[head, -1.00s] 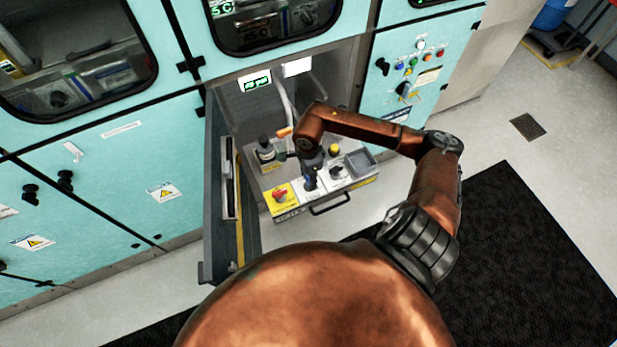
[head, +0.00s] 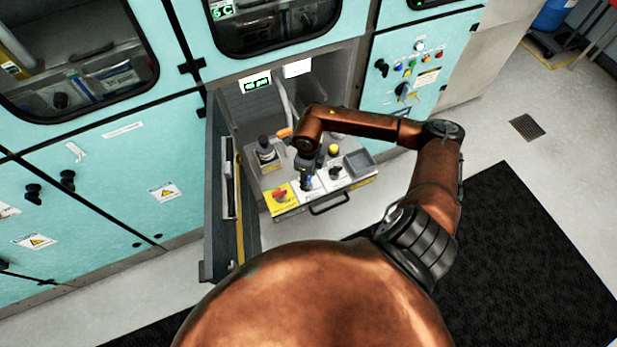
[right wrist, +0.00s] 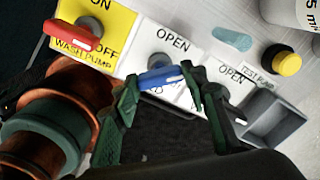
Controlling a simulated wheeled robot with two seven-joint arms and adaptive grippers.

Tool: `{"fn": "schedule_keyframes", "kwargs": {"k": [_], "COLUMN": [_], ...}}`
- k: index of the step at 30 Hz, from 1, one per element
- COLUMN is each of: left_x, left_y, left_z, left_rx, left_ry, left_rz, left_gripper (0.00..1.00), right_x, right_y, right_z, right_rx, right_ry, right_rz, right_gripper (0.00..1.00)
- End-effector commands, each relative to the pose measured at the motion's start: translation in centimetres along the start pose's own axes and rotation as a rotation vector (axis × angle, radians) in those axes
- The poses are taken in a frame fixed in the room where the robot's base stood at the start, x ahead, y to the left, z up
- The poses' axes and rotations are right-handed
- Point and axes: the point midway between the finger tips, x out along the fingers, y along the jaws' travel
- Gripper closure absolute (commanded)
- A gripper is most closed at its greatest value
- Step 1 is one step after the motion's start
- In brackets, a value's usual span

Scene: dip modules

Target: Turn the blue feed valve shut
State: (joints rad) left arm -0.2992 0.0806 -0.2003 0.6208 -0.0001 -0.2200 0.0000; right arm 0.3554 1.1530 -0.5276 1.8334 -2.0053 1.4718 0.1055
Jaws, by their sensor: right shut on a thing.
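The blue feed valve handle (right wrist: 162,77) shows in the right wrist view on a white plate with the word OPEN above it. It lies nearly level across the picture, and the lettering below it is partly covered. My right gripper (right wrist: 160,92) is shut on this handle, with one green finger at each end. In the head view my right gripper (head: 305,180) points down at the panel on the pulled-out drawer (head: 290,211), and hides most of the valve. My left gripper is not in view.
A red wash pump handle (right wrist: 70,36) on a yellow plate is left of the valve. A yellow button (right wrist: 288,62) and a grey bin (right wrist: 272,122) are to its right. A dark-capped bottle (head: 266,152) stands behind. The open door (head: 222,200) flanks the drawer's left.

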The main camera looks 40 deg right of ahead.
Motion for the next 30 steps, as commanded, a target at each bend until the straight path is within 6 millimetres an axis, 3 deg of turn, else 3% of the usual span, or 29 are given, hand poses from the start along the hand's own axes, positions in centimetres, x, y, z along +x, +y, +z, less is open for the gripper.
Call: {"fn": "schedule_keyframes", "kwargs": {"k": [18,30], "left_x": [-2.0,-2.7], "left_y": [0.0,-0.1], "left_z": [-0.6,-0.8], "left_rx": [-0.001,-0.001], "left_ry": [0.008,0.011], "left_rz": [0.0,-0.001], "left_gripper": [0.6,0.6], "right_x": [-0.2,-0.1], "right_y": [-0.1,-0.1], "right_z": [0.1,0.1], "right_rx": [0.554,0.742], "right_ry": [-0.002,-0.002], "right_rz": [-0.001,-0.001], "right_gripper": [0.84,0.84]}}
